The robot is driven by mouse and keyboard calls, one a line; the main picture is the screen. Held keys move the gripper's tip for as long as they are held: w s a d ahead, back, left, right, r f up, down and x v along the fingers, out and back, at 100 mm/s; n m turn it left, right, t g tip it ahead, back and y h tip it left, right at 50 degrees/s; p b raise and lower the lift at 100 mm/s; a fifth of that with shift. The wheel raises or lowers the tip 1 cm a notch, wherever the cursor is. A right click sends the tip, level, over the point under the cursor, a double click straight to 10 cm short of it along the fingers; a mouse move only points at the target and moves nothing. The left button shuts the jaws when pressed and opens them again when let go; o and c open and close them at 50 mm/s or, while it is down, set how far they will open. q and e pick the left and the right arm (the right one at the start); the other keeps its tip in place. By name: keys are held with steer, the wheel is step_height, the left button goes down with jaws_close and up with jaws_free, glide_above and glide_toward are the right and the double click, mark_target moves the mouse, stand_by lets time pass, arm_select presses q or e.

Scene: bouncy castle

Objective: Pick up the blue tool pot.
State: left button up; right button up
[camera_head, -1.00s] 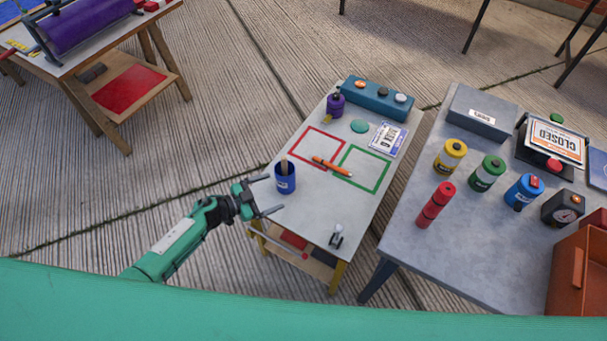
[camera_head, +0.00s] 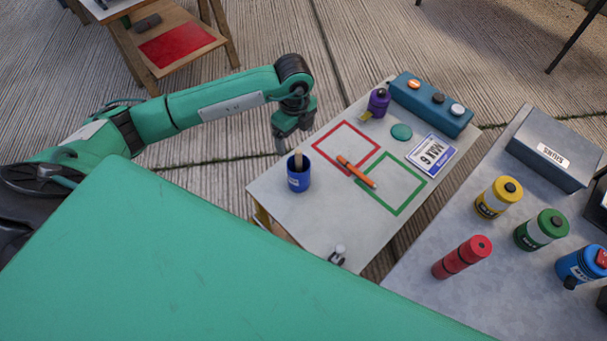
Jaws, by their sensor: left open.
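The blue tool pot (camera_head: 298,181) stands upright near the left edge of the small light-topped table (camera_head: 270,206), with a wooden handle (camera_head: 298,160) sticking up out of it. My left gripper (camera_head: 281,146) points down just above and to the left of the pot in the picture, near the table's left edge. It is open and looks empty; its fingers are partly hidden, and it appears apart from the pot. My right gripper is not in view.
An orange marker (camera_head: 356,171) lies across the red outline (camera_head: 335,132) and green outline (camera_head: 418,195). A purple bottle (camera_head: 379,102), teal button box (camera_head: 431,103) and card (camera_head: 431,156) are behind. A small metal item (camera_head: 338,255) sits at the front. The grey table (camera_head: 480,305) stands right.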

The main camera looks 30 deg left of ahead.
mark_target(299, 159)
arm_select(q)
step_height(299, 159, down, 6)
steer(key=shift+f, duration=0.1)
steer(key=f, duration=0.1)
steer(key=f+p, duration=0.1)
steer(key=f, duration=0.2)
steer(key=shift+w+d+f, duration=0.1)
steer(key=shift+d+f, duration=0.05)
steer(key=shift+d, duration=0.2)
steer(key=shift+f, duration=0.45)
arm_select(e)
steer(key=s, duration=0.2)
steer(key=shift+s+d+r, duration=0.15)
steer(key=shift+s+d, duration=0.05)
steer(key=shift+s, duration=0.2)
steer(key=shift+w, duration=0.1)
arm_select(q)
steer(key=c, duration=1.4)
steer(key=shift+w, duration=0.1)
steer(key=shift+c, duration=0.9)
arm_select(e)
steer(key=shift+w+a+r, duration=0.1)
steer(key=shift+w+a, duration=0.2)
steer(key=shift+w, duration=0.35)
arm_select(q)
steer(key=shift+r, duration=0.15)
